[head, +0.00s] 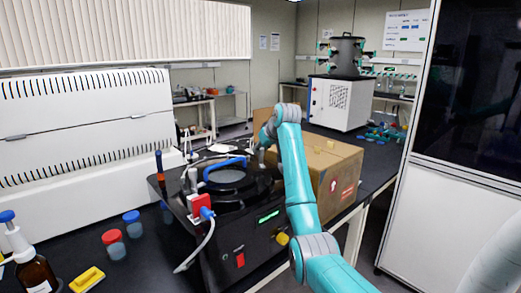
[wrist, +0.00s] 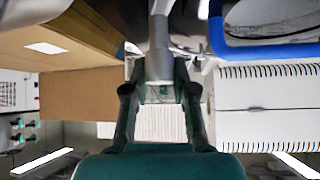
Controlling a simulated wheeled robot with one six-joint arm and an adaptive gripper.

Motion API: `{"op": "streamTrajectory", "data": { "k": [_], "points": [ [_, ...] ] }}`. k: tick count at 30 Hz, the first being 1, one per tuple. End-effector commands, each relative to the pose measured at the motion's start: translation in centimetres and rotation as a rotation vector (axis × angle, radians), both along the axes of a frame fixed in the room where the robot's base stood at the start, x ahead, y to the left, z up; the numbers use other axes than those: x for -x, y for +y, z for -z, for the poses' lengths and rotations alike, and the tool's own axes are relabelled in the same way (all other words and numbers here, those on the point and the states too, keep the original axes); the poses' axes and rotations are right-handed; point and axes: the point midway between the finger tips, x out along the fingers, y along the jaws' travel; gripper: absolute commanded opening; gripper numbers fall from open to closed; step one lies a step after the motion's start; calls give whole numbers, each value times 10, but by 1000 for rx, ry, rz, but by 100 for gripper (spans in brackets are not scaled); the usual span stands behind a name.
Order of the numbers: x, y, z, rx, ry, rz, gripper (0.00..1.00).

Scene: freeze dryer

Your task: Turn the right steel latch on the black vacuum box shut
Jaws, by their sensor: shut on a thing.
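The black vacuum box (head: 222,262) stands on the dark bench, with a round lid and a blue handle (head: 222,168) on top. My gripper (head: 264,140) is at the right side of the lid, reaching in from the right. In the wrist view my gripper (wrist: 160,92) is shut on the right steel latch (wrist: 159,48), a grey metal bar between the fingertips. The fingers hide part of the latch, and in the head view it is mostly hidden behind my gripper. The blue handle also shows in the wrist view (wrist: 265,50), apart from the fingers.
A cardboard box (head: 335,175) stands close to the right of the vacuum box, beside my arm. A red and blue valve with a hose (head: 201,205) is at the front left. Blue-capped jars (head: 132,224), a yellow object (head: 87,279) and a brown bottle (head: 36,272) stand further left.

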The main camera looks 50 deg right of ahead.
Motion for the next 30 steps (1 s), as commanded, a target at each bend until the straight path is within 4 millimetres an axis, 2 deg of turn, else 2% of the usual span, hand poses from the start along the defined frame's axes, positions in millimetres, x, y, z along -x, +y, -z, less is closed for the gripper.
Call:
{"op": "streamTrajectory", "data": {
  "k": [30],
  "points": [
    [1, -1, -1, 1, 1, 959, 0]
  ]
}}
